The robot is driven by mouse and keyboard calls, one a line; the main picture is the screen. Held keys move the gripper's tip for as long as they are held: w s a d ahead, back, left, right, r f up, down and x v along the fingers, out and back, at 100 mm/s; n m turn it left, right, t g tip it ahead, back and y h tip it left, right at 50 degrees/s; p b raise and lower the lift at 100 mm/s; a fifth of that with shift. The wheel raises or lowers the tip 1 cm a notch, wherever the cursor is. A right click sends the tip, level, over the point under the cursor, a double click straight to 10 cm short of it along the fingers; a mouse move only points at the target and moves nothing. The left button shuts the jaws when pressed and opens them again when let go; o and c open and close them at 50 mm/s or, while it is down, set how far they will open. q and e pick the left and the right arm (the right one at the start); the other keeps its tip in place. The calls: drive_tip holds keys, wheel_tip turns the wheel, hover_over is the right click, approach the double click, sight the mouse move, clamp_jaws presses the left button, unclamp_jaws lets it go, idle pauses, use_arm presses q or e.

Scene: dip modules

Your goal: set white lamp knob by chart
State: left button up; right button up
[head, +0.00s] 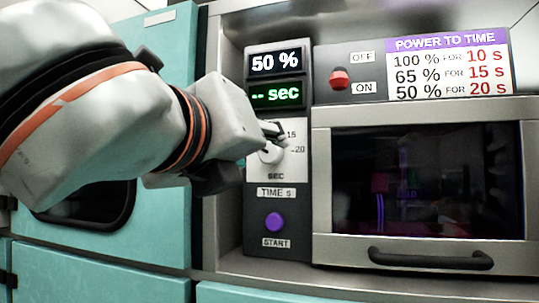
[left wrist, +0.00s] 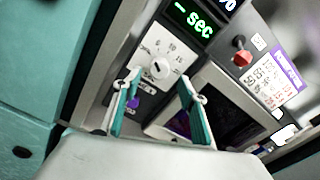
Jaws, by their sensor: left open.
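The white knob (head: 270,154) sits on a pale dial plate marked SEC, with 15 and 20 visible on its right side. My left gripper (head: 272,132) is at the dial and hides its left part. In the left wrist view the white knob (left wrist: 160,68) shows just beyond and between the open fingertips of my left gripper (left wrist: 158,80); I cannot tell whether they touch it. The chart (head: 448,68) reads 100 % for 10 s, 65 % for 15 s, 50 % for 20 s. The upper display (head: 276,62) reads 50 %; the green display (head: 275,95) reads "-- sec".
A purple START button (head: 274,222) is below the dial. A red switch (head: 339,79) stands between OFF and ON labels. The dark-windowed door (head: 425,180) with a black handle (head: 430,260) is to the right. Teal cabinet panels (head: 100,270) are at left and below.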

sight(268, 153)
use_arm(q)
drive_tip(key=x, duration=0.7)
drive_tip(key=shift+w+f, duration=0.1)
drive_tip(key=c, duration=1.1)
